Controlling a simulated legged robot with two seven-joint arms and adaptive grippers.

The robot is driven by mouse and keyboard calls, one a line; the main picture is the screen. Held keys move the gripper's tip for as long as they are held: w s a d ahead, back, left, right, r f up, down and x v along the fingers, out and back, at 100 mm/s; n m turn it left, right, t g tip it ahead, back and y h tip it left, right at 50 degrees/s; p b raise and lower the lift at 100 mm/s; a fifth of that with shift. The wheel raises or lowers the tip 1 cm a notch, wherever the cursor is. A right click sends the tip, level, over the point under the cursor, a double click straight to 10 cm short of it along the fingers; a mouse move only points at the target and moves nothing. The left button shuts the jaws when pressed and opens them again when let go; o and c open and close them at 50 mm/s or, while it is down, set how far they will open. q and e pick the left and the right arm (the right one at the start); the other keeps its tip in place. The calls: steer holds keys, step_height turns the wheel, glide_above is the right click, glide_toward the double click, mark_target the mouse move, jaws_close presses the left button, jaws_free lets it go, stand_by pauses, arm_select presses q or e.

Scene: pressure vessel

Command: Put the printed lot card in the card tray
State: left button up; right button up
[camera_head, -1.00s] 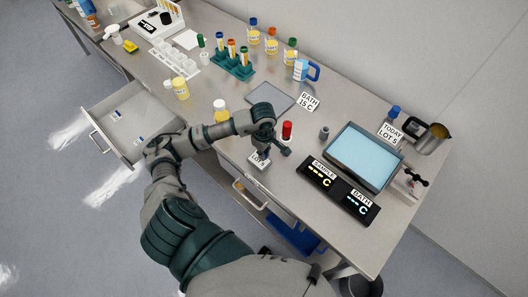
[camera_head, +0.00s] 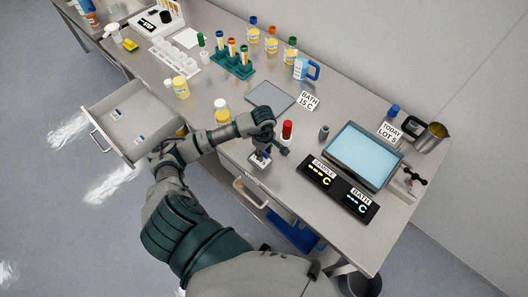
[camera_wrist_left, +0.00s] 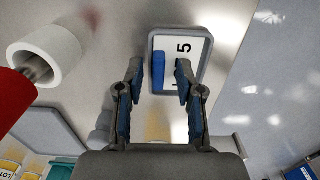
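The white lot card (camera_wrist_left: 187,48), marked with a 5 and a blue tab (camera_wrist_left: 158,72), lies inside a grey rim, which looks like the card tray (camera_wrist_left: 206,62). In the head view the card (camera_head: 258,165) is at the table's front edge, partly covered by my left gripper (camera_head: 262,155). In the left wrist view my left gripper (camera_wrist_left: 160,82) is open, its fingers either side of the tab with gaps visible. Part of the card's print is hidden. My right gripper is not in view.
A red-capped item (camera_head: 287,130) stands close beside the left gripper. The display box (camera_head: 338,188) and screen (camera_head: 362,157) are to the right, a flat grey plate (camera_head: 270,96) behind. An open drawer (camera_head: 110,128) at left holds small blue-tabbed items.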

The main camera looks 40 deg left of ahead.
mark_target(264, 154)
arm_select(q)
steer(key=shift+a+r, duration=0.15)
steer(key=shift+r, duration=0.25)
step_height(264, 154, up, 11)
steer(key=b, duration=0.1)
steer(key=shift+r, duration=0.15)
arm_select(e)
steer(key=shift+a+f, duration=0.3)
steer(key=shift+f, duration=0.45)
arm_select(q)
steer(key=shift+s+d, duration=0.1)
steer(key=shift+d, duration=0.1)
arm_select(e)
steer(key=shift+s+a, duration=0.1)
